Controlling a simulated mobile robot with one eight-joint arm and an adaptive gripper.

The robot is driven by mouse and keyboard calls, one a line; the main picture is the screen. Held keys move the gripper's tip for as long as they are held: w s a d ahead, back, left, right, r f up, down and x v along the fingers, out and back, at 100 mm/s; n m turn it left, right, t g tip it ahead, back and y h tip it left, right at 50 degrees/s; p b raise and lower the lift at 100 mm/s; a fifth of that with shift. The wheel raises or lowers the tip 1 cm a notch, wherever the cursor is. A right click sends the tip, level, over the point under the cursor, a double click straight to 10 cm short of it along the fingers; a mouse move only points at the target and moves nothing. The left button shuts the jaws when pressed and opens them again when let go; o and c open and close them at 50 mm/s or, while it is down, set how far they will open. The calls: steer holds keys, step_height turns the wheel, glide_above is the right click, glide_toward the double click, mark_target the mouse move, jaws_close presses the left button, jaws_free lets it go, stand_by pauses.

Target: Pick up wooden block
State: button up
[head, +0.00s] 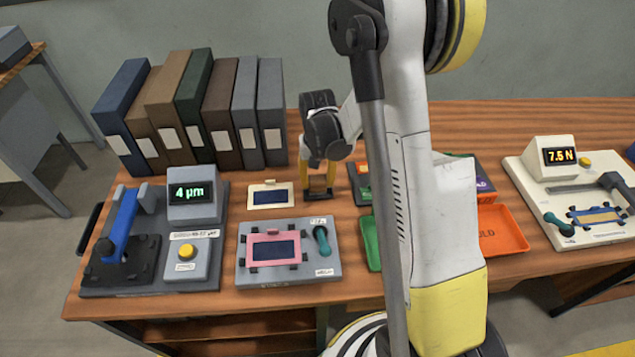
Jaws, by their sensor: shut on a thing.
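My gripper (319,188) has its yellow fingers pointing down at the tabletop, behind the grey fixture and right of the small cream-framed card. It is shut on a small brown wooden block (318,183), which shows only as a narrow patch between the fingers. The block is low, at or close to the table surface; I cannot tell whether it touches it. My fingers and wrist hide most of its shape.
The wooden table (350,290) holds a gauge with a blue lever (125,225), a cream-framed card (268,195), a grey fixture with a pink frame (290,268), green (371,240) and orange (503,230) trays, and a white tester (545,175). Several binders (220,110) stand behind.

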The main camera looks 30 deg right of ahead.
mark_target(321, 179)
steer(key=shift+r+p, duration=0.35)
steer(key=shift+r, duration=0.2)
steer(key=r, duration=0.1)
steer(key=r+p, duration=0.2)
steer(key=r, duration=0.1)
steer(key=shift+s+d, duration=0.35)
steer(key=shift+s, duration=0.05)
steer(key=s+d+r+p, duration=0.1)
steer(key=s+d, duration=0.1)
steer(key=s+d+r+p, duration=0.1)
steer(key=s+d+r, duration=0.1)
steer(key=s, duration=0.1)
steer(key=s+d+r+p, duration=0.1)
steer(key=s+d+r, duration=0.1)
steer(key=shift+s+d+r, duration=0.1)
steer(key=shift+s+r, duration=0.15)
steer(key=shift+s, duration=0.1)
steer(key=shift+s+d+r, duration=0.15)
steer(key=shift+s+d, duration=0.1)
steer(key=shift+s, duration=0.05)
steer(key=shift+o, duration=1.4)
steer(key=c, duration=0.3)
steer(key=shift+c, duration=0.2)
